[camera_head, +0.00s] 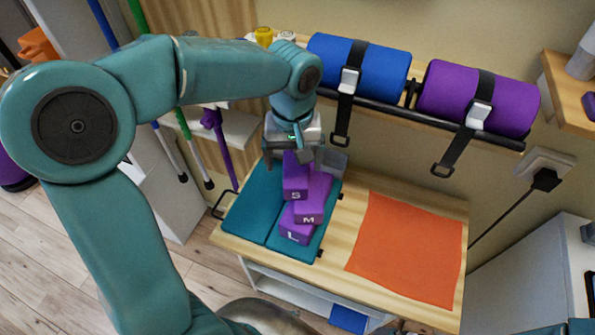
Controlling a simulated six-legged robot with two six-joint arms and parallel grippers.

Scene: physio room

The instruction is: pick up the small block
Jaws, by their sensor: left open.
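The small purple block marked S (296,188) is the uppermost of a stack of purple blocks. Below it are the block marked M (313,208) and the block marked L (294,232), turned at different angles. The stack stands on a teal folded mat (252,212) on the wooden table. My left gripper (292,160) is open, pointing down over the S block, with a finger on each side of its top end in the picture. The gripper hides part of that end, and I cannot tell whether it touches. My right gripper is out of view.
An orange cloth (410,248) lies flat on the table's right part. A blue roll (358,68) and a purple roll (478,97) are strapped to a wall rack behind, with straps hanging down. A grey object (333,162) sits behind the stack.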

